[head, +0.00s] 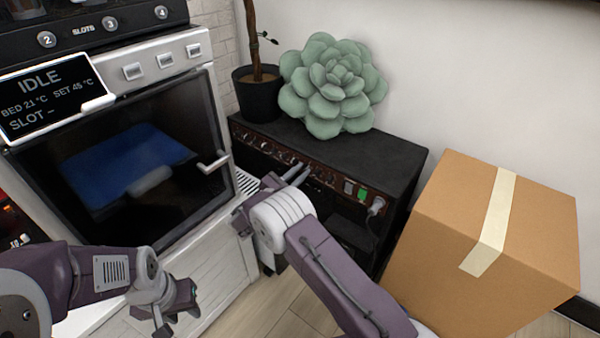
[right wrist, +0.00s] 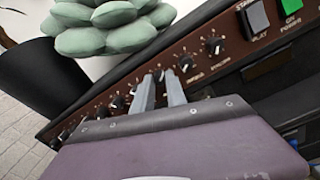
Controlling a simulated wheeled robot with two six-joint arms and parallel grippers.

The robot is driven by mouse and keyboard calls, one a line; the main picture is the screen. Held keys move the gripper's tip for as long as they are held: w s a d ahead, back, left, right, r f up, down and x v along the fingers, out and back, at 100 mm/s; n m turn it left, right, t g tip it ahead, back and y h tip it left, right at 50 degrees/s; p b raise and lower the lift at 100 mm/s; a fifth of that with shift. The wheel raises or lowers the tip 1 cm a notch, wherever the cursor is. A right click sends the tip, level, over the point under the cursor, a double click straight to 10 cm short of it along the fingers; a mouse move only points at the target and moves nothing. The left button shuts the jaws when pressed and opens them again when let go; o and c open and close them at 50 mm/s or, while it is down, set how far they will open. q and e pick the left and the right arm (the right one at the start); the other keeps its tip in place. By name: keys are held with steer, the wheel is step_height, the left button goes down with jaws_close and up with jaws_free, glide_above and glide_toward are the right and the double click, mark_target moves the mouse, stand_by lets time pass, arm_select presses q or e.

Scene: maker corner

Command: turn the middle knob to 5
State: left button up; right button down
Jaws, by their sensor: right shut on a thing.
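A black amplifier (head: 393,152) with a dark red-brown front panel stands against the wall. A row of several small black knobs runs along that panel, and they show larger in the right wrist view (right wrist: 213,46). My right gripper (head: 299,173) reaches the panel near the middle of the row. In the right wrist view its two grey fingers (right wrist: 166,78) are shut on a knob (right wrist: 158,74), which is mostly hidden between the tips. The scale marks and the knob's pointer are too small to read. My left gripper (head: 172,305) is low at the left, away from the amplifier; its jaw gap is unclear.
A green succulent cushion (head: 332,88) and a dark plant pot (head: 258,98) stand on the amplifier. A white oven-like machine (head: 188,215) with a display is at the left. A taped cardboard box (head: 440,220) stands close at the right.

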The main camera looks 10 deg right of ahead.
steer(key=shift+r+n+p, duration=0.2)
steer(key=shift+n+p, duration=0.2)
steer(key=shift+p, duration=0.15)
steer(key=n+p, duration=0.6)
steer(key=n, duration=0.1)
steer(key=shift+f, duration=0.1)
steer(key=shift+f+n+g+p, duration=0.1)
steer(key=shift+n+g+p, duration=0.3)
steer(key=shift+n, duration=1.6)
steer(key=c, duration=1.6)
jaws_free()
steer(key=shift+a, duration=0.1)
